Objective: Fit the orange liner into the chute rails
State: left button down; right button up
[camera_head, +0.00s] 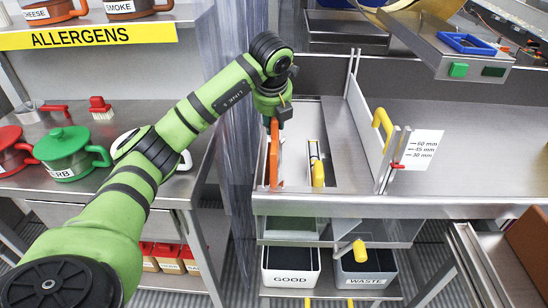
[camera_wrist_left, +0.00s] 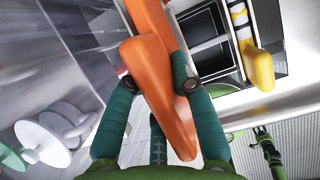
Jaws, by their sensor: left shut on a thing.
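The orange liner (camera_head: 274,158) is a long narrow piece hanging upright below my left gripper (camera_head: 272,118), at the left end of the steel counter. In the left wrist view the orange liner (camera_wrist_left: 152,78) runs between the two green fingers of my left gripper (camera_wrist_left: 150,82), which is shut on it. A recessed opening (camera_wrist_left: 207,45) with dark compartments lies just right of the liner. I cannot make out which edges are the chute rails. Whether the liner touches the counter is unclear. My right gripper is not in view.
A yellow handle (camera_head: 318,174) stands close right of the liner. A gate plate with another yellow handle (camera_head: 382,128) stands farther right. Clear strip curtains (camera_head: 235,110) hang to the left. GOOD (camera_head: 290,268) and WASTE (camera_head: 366,270) bins sit below.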

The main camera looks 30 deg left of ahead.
pick_arm(q)
notch_tip(320, 180, down, 2)
jog(key=shift+f, duration=0.15)
jog(key=shift+f+p, duration=0.3)
jog(key=shift+f, duration=1.65)
jog(key=c, duration=1.5)
grip_release()
jog(key=shift+f, duration=0.15)
jog(key=o, duration=0.4)
jog(key=shift+o, duration=0.2)
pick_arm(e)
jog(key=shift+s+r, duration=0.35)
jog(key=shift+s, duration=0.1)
pick_arm(q)
jog(key=shift+r, duration=0.2)
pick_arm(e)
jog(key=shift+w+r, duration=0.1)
pick_arm(q)
jog(key=shift+r, duration=0.25)
jog(key=v, duration=1.1)
jog(key=shift+s+d+r+b, duration=0.1)
jog(key=shift+r+b, duration=0.1)
jog(key=shift+b, duration=0.1)
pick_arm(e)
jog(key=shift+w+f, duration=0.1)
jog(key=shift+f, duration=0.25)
